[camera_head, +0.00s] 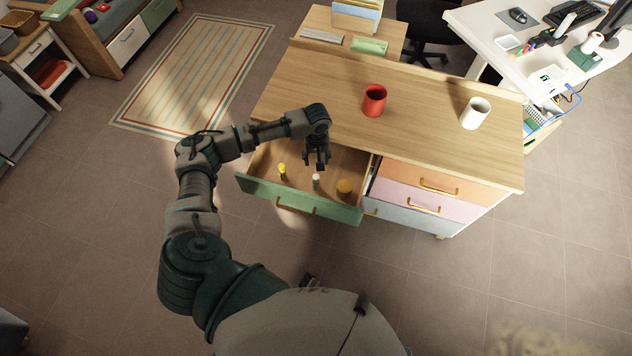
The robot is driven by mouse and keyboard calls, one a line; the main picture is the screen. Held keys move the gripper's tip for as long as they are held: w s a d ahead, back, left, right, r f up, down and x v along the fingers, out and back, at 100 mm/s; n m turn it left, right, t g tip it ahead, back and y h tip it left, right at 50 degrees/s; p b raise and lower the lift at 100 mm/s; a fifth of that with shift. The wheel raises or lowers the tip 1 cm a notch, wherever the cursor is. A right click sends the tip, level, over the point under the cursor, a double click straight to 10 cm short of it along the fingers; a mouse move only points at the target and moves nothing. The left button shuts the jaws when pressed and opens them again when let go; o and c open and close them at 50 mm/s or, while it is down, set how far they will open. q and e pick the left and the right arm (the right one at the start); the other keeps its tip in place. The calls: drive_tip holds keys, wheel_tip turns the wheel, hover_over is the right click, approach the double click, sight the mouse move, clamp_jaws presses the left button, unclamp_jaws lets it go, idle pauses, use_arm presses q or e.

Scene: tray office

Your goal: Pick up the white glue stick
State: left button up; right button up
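The white glue stick (316,181) stands upright in the open green-fronted drawer (262,189) of the wooden desk, near the middle of the drawer. My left gripper (316,168) is over the drawer, pointing down, just above and behind the glue stick in the picture. Its fingers look apart, with nothing visible between them. Whether they touch the glue stick is too small to tell. My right gripper is not in view.
In the same drawer are a yellow stick-like item (282,172) on the left and a round amber item (344,187) on the right. A red mug (374,100) and a white mug (475,113) stand on the desktop (420,125). Closed drawers lie to the right.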

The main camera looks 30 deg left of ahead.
sight(316, 176)
use_arm(q)
wheel_tip(316, 176, down, 11)
drive_tip(key=shift+r+b, duration=0.1)
drive_tip(key=shift+b, duration=1)
wheel_tip(316, 176, down, 6)
drive_tip(key=shift+a+r+b, duration=0.1)
drive_tip(key=shift+a+b, duration=0.05)
drive_tip(key=shift+b, duration=0.7)
drive_tip(key=shift+w+f, duration=0.1)
drive_tip(key=shift+f, duration=0.2)
clamp_jaws()
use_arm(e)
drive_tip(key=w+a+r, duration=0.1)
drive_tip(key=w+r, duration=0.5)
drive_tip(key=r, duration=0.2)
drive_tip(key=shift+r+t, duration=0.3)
